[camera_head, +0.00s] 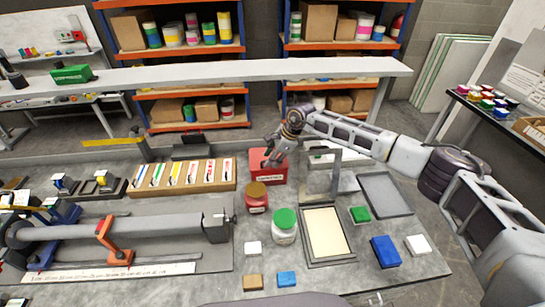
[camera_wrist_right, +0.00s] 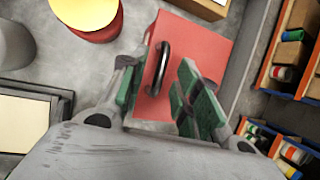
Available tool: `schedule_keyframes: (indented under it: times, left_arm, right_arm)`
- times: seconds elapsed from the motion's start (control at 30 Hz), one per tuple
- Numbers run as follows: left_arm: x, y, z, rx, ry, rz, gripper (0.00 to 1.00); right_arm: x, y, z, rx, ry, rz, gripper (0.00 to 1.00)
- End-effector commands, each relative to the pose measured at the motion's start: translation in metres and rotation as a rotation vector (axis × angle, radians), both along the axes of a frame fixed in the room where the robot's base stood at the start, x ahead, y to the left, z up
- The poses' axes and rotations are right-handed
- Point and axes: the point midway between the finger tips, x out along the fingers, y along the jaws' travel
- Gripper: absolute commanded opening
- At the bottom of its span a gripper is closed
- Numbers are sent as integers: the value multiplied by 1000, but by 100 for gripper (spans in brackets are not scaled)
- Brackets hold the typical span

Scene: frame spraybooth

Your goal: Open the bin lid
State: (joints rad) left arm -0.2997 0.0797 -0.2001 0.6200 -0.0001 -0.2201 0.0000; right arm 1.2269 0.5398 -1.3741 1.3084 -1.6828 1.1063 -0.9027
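The red bin (camera_head: 266,176) stands on the bench behind the jars, with a pale label on its front. In the right wrist view its red lid (camera_wrist_right: 205,50) lies flat and looks closed, with a dark arched handle (camera_wrist_right: 159,68) on top. My right gripper (camera_head: 273,158) is over the bin and hides part of the lid in the head view. In the right wrist view the right gripper (camera_wrist_right: 158,85) is open, with green-padded fingers on either side of the handle; I see no clear contact. My left gripper is not in view.
A red jar (camera_head: 257,203) and a green-lidded jar (camera_head: 284,232) stand in front of the bin. A cardboard rack (camera_head: 185,180) is to its left. A framed panel (camera_head: 327,235) and a grey tray (camera_head: 386,195) lie to the right. A shelf beam (camera_head: 220,72) spans behind.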

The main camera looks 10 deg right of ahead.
Motion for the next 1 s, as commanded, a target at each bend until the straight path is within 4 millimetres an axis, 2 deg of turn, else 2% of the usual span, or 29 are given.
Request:
schedule_keyframes:
  times: [0.23, 0.5, 1.0]
  left_arm:
    - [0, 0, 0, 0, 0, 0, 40]
    - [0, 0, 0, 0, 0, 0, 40]
    - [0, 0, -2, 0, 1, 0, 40]
  right_arm:
    - [0, 0, -1, 0, 0, 0, 32]
    - [0, 0, 0, 0, 0, 0, 0]
    - [1, 0, 2, 0, -2, 0, 0]
